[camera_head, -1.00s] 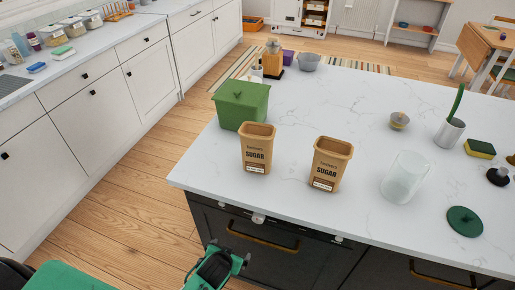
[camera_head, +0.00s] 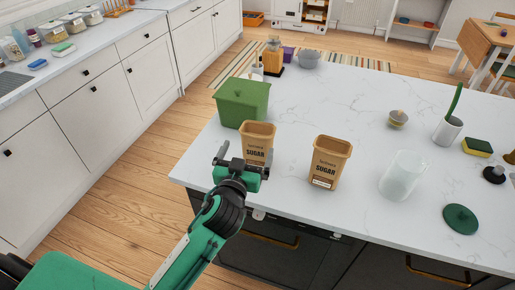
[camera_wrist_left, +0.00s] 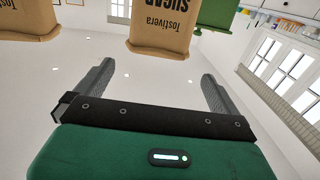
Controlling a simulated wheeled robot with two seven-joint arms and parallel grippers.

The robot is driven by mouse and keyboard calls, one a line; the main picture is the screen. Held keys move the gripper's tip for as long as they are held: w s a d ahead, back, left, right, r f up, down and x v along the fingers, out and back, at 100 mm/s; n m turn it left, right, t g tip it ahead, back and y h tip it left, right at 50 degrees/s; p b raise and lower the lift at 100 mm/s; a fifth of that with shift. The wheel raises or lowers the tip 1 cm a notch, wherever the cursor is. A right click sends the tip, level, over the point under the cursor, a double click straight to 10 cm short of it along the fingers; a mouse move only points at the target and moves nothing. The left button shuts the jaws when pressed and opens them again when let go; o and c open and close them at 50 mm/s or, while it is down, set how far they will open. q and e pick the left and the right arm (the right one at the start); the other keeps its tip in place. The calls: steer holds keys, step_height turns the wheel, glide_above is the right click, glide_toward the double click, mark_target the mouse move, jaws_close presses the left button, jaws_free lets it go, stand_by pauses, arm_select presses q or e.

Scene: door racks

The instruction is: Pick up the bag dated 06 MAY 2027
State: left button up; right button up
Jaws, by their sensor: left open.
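Two tan sugar bags stand upright on the white counter. The left bag (camera_head: 258,137) has its lower front partly hidden by my left gripper (camera_head: 244,161). The right bag (camera_head: 329,161) stands clear, with a small white label low on its front. The date print is too small to read. In the upside-down wrist view, the left bag (camera_wrist_left: 162,32) is ahead of my open left gripper (camera_wrist_left: 155,82), and the right bag (camera_wrist_left: 28,18) shows at the upper left. Nothing is between the fingers. My right gripper is out of view.
A green lidded bin (camera_head: 242,101) stands behind and left of the left bag. A clear glass container (camera_head: 403,176) and a green round lid (camera_head: 460,218) are to the right. The marble counter (camera_head: 340,98) is bare behind the bags. Its front edge lies under my left arm.

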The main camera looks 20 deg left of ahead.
arm_select(q)
steer(key=p, duration=0.2)
glide_toward(260, 124)
steer(key=w, duration=0.4)
steer(key=shift+a+r, duration=0.2)
steer(key=shift+a, duration=0.15)
steer(key=w+p, duration=0.2)
steer(key=w, duration=0.2)
steer(key=shift+w+f, duration=0.2)
steer(key=shift+w, duration=0.05)
steer(key=shift+w+f, duration=0.1)
steer(key=shift+w, duration=0.3)
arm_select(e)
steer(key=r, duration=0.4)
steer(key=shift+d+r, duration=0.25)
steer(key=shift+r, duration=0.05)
arm_select(q)
steer(key=c, duration=1.3)
